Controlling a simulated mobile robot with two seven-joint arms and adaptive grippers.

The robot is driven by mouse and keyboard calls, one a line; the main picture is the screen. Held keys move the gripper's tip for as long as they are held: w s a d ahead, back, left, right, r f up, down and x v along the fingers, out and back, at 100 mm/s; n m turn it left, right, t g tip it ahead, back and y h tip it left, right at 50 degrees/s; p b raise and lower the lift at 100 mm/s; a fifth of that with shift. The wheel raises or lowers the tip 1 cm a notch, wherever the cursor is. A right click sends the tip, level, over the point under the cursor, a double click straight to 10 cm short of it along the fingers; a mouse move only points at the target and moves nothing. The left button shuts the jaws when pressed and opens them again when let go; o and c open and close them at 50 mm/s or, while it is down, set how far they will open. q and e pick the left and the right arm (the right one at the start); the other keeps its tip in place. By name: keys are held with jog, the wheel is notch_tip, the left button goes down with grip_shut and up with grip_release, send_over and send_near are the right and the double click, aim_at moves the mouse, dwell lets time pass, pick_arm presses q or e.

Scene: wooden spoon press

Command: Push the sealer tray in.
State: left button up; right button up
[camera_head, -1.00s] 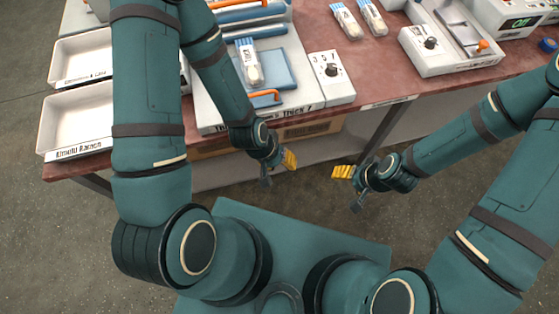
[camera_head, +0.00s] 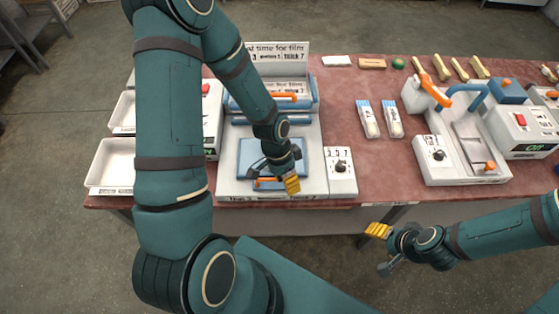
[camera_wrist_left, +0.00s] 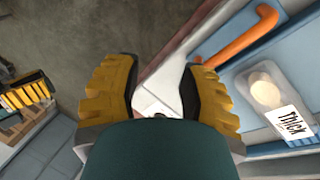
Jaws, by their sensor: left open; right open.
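The film sealer (camera_head: 230,165) stands on the table at the centre left. Its blue tray (camera_head: 255,152) is at the front, with an orange handle (camera_head: 268,182) on its near edge. My left gripper (camera_head: 291,184) is open and empty at the sealer's front, just right of the handle in the head view. In the left wrist view the handle (camera_wrist_left: 238,42) lies beside the fingers, not between them. A clear pack labelled "Thick" (camera_wrist_left: 265,92) lies on the tray; my left arm hides it in the head view. My right gripper (camera_head: 378,231) is open and empty before the table's front edge.
A dial box (camera_head: 341,172) stands right of the tray. Two packs (camera_head: 368,119) (camera_head: 392,119) lie on the red table (camera_head: 335,100). A press with an orange lever (camera_head: 458,95) stands further right. White bins (camera_head: 112,165) are at the left.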

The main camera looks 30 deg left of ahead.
aim_at(267, 179)
pick_arm(q)
jog(key=w+a+r+m, duration=0.1)
jog(key=w+a+r+m+y, duration=0.1)
jog(key=r, duration=0.1)
jog(key=shift+w+a+r, duration=0.1)
jog(key=shift+w+a, duration=0.05)
jog(key=shift+a, duration=0.2)
jog(key=a+r+m+y, duration=0.1)
jog(key=a+r+m, duration=0.2)
jog(key=a+r, duration=0.25)
jog(key=shift+m+g, duration=0.3)
jog(key=shift+m, duration=0.1)
jog(key=x, duration=0.6)
jog(key=b+x, duration=0.1)
jog(key=x, duration=0.5)
jog(key=shift+a+f, duration=0.2)
jog(key=shift+f, duration=0.25)
pick_arm(e)
jog(key=shift+s+a+f, duration=0.1)
jog(key=shift+s+f, duration=0.05)
jog(key=shift+f, duration=0.35)
jog(key=shift+s+a+f, duration=0.1)
jog(key=shift+s+f, duration=0.05)
jog(key=shift+f, duration=0.35)
pick_arm(q)
grip_shut()
